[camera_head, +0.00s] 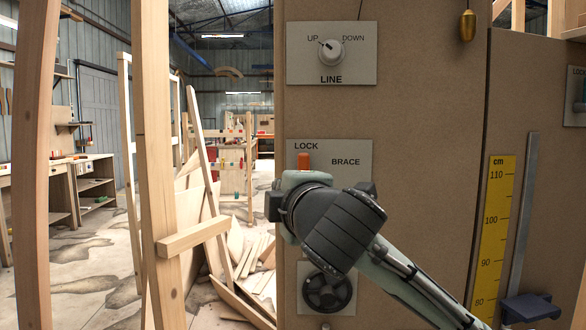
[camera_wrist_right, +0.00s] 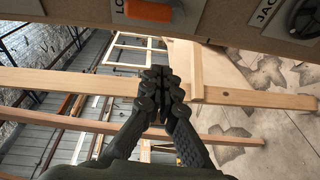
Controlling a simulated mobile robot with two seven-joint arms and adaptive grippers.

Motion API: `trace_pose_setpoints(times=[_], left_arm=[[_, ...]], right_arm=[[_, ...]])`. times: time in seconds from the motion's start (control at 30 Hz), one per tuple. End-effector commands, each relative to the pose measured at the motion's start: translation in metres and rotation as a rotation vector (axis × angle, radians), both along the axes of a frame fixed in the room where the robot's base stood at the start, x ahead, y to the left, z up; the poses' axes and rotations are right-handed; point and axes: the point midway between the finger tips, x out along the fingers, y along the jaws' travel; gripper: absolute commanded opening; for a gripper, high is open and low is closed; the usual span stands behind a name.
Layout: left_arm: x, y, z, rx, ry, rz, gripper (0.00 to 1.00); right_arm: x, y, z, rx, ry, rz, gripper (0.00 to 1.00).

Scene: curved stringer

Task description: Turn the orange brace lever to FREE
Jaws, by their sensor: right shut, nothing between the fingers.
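The orange brace lever (camera_head: 304,160) sits on the pale BRACE plate (camera_head: 350,177). Its visible part stands upright just below the word LOCK; its lower part is hidden behind my right arm. In the head view my right wrist covers the lower part of the BRACE plate. My left gripper is not in view.
Above is the LINE plate (camera_head: 355,65) with a white knob (camera_head: 331,50) turned towards UP. Below my wrist is a dark round knob (camera_head: 327,289). A yellow cm scale (camera_head: 494,222) stands to the right. Wooden posts (camera_head: 155,120) with a short crosspiece (camera_head: 193,236) stand to the left.

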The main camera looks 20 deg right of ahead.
Motion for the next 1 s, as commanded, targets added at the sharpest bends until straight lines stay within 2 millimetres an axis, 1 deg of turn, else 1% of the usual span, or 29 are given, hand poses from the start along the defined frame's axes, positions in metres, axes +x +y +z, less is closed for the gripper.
trace_pose_setpoints(times=[0.03, 0.13, 0.27, 0.57, 0.67, 0.77, 0.8, 0.9, 1.0], left_arm=[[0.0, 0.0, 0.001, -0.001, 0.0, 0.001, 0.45], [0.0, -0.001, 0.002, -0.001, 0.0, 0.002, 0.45], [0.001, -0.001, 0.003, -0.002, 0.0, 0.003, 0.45], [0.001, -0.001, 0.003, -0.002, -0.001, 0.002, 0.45], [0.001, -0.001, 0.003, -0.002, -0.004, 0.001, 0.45], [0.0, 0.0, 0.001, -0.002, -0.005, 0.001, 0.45], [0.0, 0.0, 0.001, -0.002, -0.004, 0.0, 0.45], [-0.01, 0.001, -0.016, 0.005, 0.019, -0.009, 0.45], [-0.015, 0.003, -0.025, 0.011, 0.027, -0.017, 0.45]], right_arm=[[-0.009, 0.001, 0.014, -0.032, -0.03, 0.002, 0.0], [-0.019, 0.001, 0.027, -0.07, -0.057, 0.0, 0.0], [-0.021, 0.002, 0.03, -0.08, -0.062, 0.0, 0.0], [-0.018, 0.001, 0.03, -0.076, -0.061, -0.001, 0.0], [-0.008, 0.001, 0.031, -0.076, -0.06, -0.002, 0.0], [0.008, -0.001, 0.03, -0.076, -0.059, -0.003, 0.0], [0.016, -0.002, 0.031, -0.076, -0.059, -0.003, 0.0], [0.038, -0.004, 0.031, -0.075, -0.06, -0.004, 0.0], [0.06, -0.005, 0.031, -0.076, -0.059, -0.003, 0.0]])
